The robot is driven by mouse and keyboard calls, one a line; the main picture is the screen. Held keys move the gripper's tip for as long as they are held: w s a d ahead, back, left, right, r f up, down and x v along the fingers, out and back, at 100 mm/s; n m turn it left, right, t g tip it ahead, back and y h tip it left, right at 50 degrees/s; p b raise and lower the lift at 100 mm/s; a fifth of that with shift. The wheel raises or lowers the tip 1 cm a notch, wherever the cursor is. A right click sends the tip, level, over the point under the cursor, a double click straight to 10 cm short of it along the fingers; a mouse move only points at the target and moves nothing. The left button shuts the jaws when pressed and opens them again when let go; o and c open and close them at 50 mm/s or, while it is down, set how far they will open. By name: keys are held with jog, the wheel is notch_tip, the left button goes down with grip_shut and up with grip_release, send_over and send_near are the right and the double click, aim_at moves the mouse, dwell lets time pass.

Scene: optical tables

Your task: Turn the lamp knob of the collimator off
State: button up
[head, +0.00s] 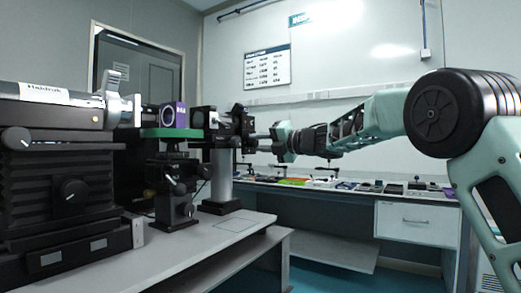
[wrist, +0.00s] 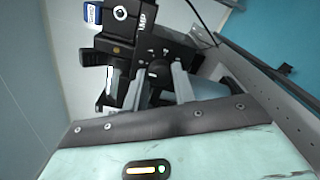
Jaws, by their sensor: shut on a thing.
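A black optical device (head: 236,128), which I take for the collimator, stands on a post at the far end of the near table. My gripper (head: 254,139) reaches it from the right, with its fingers against its right side. In the wrist view the same black device (wrist: 128,35) shows a round white-ringed port and a small label. My gripper (wrist: 165,74) is shut on a small dark round part (wrist: 158,72), seemingly the lamp knob. The fingers and housing partly hide it, and its setting cannot be read.
A large black instrument (head: 60,170) with side knobs fills the left of the near table (head: 200,243). A purple-framed part (head: 173,115) on a green-topped stand (head: 170,133) is beside it. A back bench with a white drawer cabinet (head: 417,222) holds small items.

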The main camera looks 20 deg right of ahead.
jog(key=shift+f+n, duration=0.1)
jog(key=shift+n, duration=0.2)
dwell(0.4)
jog(key=o, duration=1)
jog(key=v, duration=1.7)
jog(key=shift+s, duration=0.15)
jog(key=shift+d, duration=0.15)
